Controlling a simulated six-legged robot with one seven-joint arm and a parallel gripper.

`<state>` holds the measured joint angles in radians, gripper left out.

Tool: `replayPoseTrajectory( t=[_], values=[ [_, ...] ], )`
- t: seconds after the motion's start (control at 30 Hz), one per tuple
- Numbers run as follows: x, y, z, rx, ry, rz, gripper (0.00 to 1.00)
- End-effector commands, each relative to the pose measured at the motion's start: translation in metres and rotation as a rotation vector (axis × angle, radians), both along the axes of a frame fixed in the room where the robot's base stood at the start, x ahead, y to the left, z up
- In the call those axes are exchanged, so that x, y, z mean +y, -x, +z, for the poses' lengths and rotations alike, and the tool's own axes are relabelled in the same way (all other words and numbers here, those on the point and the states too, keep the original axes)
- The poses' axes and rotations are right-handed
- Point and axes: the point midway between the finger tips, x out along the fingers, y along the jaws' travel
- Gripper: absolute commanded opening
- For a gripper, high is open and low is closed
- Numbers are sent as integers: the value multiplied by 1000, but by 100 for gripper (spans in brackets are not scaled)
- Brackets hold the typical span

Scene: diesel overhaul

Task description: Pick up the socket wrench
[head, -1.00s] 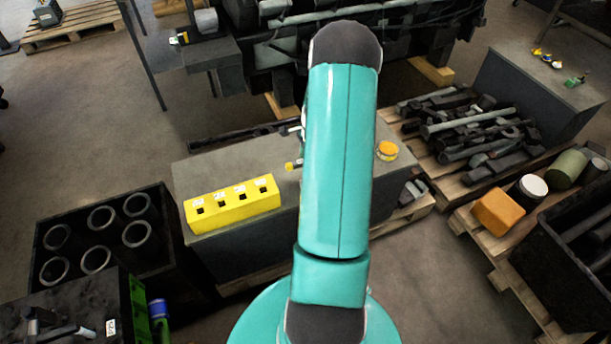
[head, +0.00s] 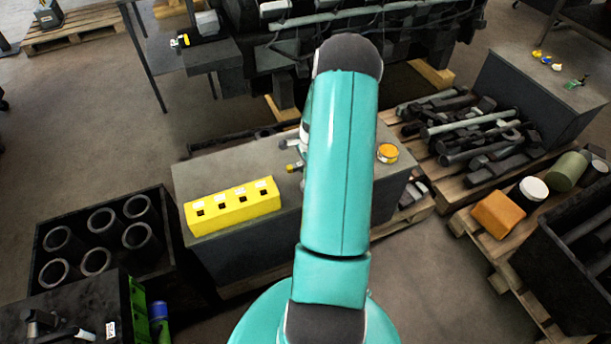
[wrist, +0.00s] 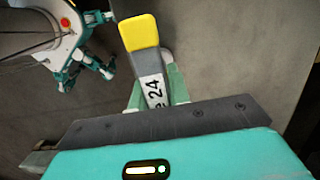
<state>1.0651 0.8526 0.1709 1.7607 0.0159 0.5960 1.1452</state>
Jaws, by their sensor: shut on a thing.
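The socket wrench (wrist: 151,75) shows in the wrist view as a grey bar with a yellow end and a white label reading "24". My gripper (wrist: 156,92) is shut on it, with pale green fingers on either side of the labelled part. The yellow end points away from the gripper. In the head view my arm hides most of the gripper and wrench. Only a small yellow and grey bit shows at the arm's left edge, above the grey workbench (head: 240,163).
A yellow block (head: 234,207) with several labelled slots sits on the bench's front left. A round orange-topped tin (head: 387,153) stands at its right. A black crate (head: 70,225) of cylinders is at the left. Pallets (head: 465,190) with metal parts are at the right.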

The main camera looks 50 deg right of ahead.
Motion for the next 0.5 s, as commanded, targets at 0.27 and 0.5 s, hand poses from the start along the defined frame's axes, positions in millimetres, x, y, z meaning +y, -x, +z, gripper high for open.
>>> replayPoseTrajectory(
  t=[0.27,0.5],
  values=[
    [-1,-1,11,-1,3,1,0],
    [8,9,47,0,2,1,0]
  ],
)
